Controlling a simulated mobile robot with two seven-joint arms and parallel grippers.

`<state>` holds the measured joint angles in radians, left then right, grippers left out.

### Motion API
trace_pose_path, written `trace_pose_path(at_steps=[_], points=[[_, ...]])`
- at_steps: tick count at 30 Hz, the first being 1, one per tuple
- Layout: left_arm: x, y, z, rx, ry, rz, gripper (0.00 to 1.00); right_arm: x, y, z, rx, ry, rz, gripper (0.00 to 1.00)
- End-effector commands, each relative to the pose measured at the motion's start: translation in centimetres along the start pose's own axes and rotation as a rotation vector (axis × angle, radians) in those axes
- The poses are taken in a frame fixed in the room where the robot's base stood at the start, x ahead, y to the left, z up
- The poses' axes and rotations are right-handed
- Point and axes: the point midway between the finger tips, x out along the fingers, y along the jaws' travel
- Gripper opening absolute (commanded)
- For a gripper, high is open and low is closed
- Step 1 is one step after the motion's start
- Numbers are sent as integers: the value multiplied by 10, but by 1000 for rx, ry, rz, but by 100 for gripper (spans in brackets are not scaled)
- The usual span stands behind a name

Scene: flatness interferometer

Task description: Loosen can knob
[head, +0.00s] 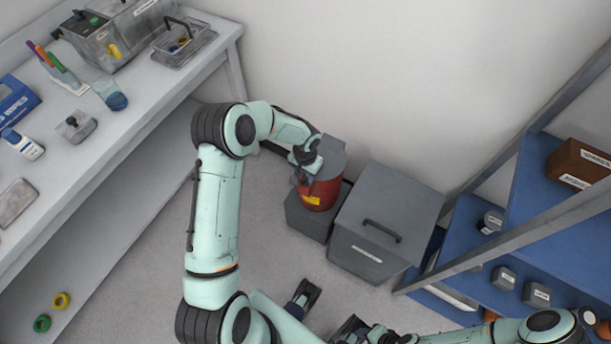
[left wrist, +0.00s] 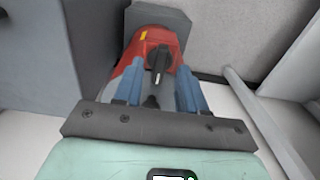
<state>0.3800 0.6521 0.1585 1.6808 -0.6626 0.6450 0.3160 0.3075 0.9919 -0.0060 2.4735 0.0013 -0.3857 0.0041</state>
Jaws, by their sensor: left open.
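The red can (head: 318,194) with a yellow label and a grey lid (head: 328,157) stands on a low dark grey block (head: 305,220) by the wall. In the left wrist view the red can (left wrist: 140,45) shows a black knob (left wrist: 159,61) with a pale pointer line. My left gripper (head: 304,160) is at the can's top, partly covering it. In the left wrist view its blue fingers (left wrist: 158,88) are apart, with the knob just beyond and between them. I cannot tell whether they touch it. My right gripper (head: 350,328) is low in the head view, away from the can; its jaws are unclear.
A grey lidded bin (head: 385,215) stands close to the right of the can. A blue shelf rack (head: 520,200) with boxes is farther right. A white bench (head: 140,85) with instruments and bottles runs along the left. Some floor (head: 270,265) is clear in front.

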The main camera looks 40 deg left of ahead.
Motion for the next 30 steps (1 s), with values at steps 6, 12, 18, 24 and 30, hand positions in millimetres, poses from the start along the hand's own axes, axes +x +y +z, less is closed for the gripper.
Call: trace_pose_path(at_steps=[6,12,18,24,30], points=[[14,0,0,-1,1,0,40,1,0,0,0,0,0,43],[15,0,0,-1,1,0,40,1,0,0,0,0,0,43],[15,0,0,-1,1,0,0,1,0,0,0,0,0,43],[15,0,0,-3,1,0,0,1,0,0,0,0,0,43],[15,0,0,-43,1,-1,0,6,2,0,0,-1,0,43]])
